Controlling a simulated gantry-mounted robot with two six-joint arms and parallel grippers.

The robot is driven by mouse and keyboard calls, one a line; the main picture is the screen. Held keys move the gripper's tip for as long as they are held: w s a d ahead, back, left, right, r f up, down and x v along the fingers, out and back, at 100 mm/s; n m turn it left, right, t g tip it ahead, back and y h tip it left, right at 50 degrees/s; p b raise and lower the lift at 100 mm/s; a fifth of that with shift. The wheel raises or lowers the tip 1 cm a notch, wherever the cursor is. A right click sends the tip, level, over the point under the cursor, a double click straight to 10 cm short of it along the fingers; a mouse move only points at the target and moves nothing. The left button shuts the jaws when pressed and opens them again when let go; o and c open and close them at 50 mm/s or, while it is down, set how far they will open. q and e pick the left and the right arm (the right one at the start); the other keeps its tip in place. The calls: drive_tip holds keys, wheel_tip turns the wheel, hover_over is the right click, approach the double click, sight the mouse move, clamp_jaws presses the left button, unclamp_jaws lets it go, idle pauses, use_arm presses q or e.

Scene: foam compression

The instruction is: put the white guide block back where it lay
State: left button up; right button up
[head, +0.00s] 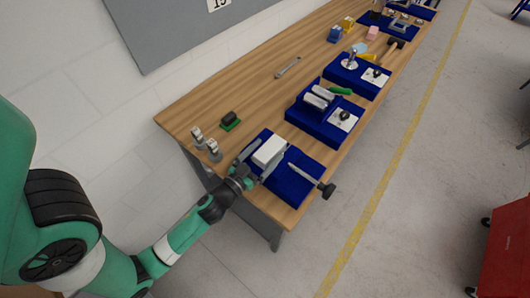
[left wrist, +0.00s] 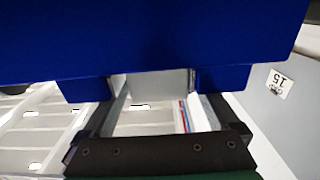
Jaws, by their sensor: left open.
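The white guide block (head: 269,151) is a pale box near the left end of the table, at the blue base (head: 293,189). My left gripper (head: 246,168) is at the base's left edge, close beside the block. In the left wrist view my gripper (left wrist: 165,108) has its two dark fingers apart. A pale grey face (left wrist: 160,84) lies between and beyond them, under a large blue surface (left wrist: 150,40). I cannot tell whether that face is the block or whether the fingers touch it. My right gripper is not in view.
A rod with a black knob (head: 328,190) sticks out at the base's right. Metal cylinders (head: 205,144) and a green-based block (head: 230,121) stand to the left. Another blue fixture (head: 325,118) stands further along. Bare wood lies around a wrench (head: 288,68).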

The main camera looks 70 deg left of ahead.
use_arm(q)
drive_tip(key=b+v, duration=0.2)
drive_tip(key=v, duration=0.1)
drive_tip(key=b+v, duration=0.3)
drive_tip(key=v, duration=0.1)
drive_tip(key=b+v, duration=0.3)
drive_tip(key=v, duration=0.1)
drive_tip(key=shift+s+d+f, duration=0.1)
drive_tip(key=shift+s+f, duration=0.05)
drive_tip(key=shift+f, duration=0.15)
drive_tip(key=shift+s+r, duration=0.15)
drive_tip(key=shift+r, duration=0.1)
